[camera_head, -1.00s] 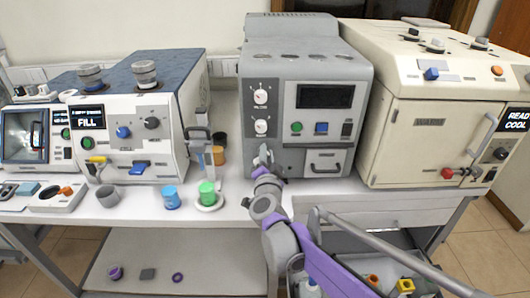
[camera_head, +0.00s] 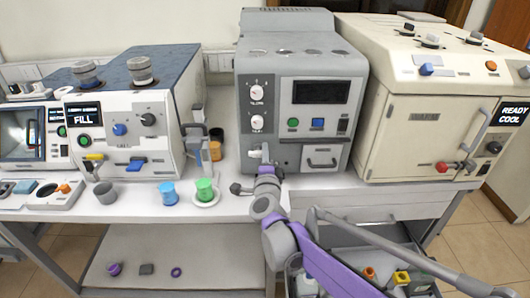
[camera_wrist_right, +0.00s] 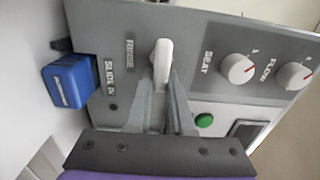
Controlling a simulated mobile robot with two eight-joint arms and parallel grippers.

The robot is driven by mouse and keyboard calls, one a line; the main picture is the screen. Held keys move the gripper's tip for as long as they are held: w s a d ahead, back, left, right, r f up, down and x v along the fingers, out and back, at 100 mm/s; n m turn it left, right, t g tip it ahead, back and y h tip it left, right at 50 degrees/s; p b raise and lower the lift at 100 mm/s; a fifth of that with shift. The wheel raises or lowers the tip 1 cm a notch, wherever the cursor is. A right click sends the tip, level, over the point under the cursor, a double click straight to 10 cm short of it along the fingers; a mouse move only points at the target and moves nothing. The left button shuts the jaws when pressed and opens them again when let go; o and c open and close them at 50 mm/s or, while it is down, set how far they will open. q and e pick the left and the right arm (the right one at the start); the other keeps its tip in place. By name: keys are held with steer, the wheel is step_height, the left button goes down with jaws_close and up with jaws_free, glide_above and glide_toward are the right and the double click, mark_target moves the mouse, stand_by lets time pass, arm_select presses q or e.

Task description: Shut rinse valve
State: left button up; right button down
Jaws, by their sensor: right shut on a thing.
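The rinse valve is a white lever (camera_wrist_right: 163,58) beside the RINSE label on the grey machine's front panel. My right gripper (camera_wrist_right: 163,85) is shut on this lever in the right wrist view, with the lever's rounded end showing beyond the fingertips. In the head view the right gripper (camera_head: 264,158) is at the lower left of the grey machine's (camera_head: 300,95) front. My own wrist partly hides the valve there. My left gripper is not in view.
A blue block-shaped part (camera_wrist_right: 68,82) sticks out near the lever. Two dials (camera_wrist_right: 238,68) and a green button (camera_wrist_right: 204,120) are on the same panel. A green cup (camera_head: 205,190) and a blue cup (camera_head: 169,193) stand on the bench left of my arm.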

stand_by(0.5)
steer(key=c, duration=0.8)
jaws_free()
steer(key=s, duration=1.1)
steer(key=shift+w, duration=0.1)
